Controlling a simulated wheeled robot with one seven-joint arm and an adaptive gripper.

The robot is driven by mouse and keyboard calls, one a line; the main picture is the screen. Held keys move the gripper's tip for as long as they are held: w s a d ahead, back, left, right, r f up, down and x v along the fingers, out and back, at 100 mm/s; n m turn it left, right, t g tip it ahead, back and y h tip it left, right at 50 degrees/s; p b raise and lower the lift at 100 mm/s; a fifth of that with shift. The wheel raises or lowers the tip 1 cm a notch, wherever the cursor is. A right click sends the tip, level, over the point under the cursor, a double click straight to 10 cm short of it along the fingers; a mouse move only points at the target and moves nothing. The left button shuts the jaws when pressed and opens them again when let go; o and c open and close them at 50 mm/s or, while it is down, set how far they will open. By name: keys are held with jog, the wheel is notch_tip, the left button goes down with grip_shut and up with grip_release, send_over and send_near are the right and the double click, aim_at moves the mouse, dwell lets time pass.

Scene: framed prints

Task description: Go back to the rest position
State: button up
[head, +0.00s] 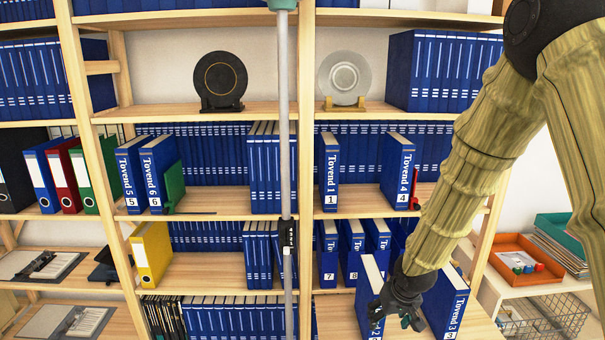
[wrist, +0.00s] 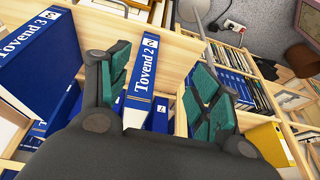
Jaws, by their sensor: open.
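My gripper (head: 403,304) is at the lower right of the head view, in front of the lower shelf. Its green-padded fingers (wrist: 162,82) are spread apart in the wrist view. The blue Tovend 2 binder (wrist: 142,72) shows in the gap between them, and I cannot tell whether they touch it. In the head view, this binder (head: 368,283) stands just left of the gripper, its label partly covered. The blue Tovend 3 binder (head: 446,303) stands just right of the gripper. It fills the left of the wrist view (wrist: 40,55).
Wooden shelving surrounds the gripper, with binders 7 (head: 328,255) and 8 (head: 351,250) behind. Binder 4 (head: 397,172) stands on the shelf above. An orange tray (head: 520,262) and a wire basket (head: 543,318) are at right. A grey pole (head: 284,110) crosses the head view.

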jog(key=s+a+f+g+b, duration=0.1)
jog(key=s+a+f, duration=0.1)
jog(key=s+f, duration=1)
jog(key=s+d+f+g+b, duration=0.1)
jog(key=s+f, duration=0.9)
jog(key=s, duration=0.4)
jog(key=s+d+f+g+b, duration=0.1)
jog(key=s+f+g+b, duration=0.1)
jog(key=s+f, duration=0.9)
jog(key=s, duration=0.2)
jog(key=shift+s+d+f+m+h, duration=0.2)
jog(key=shift+s+d+m+h, duration=0.1)
jog(key=shift+s+m, duration=0.1)
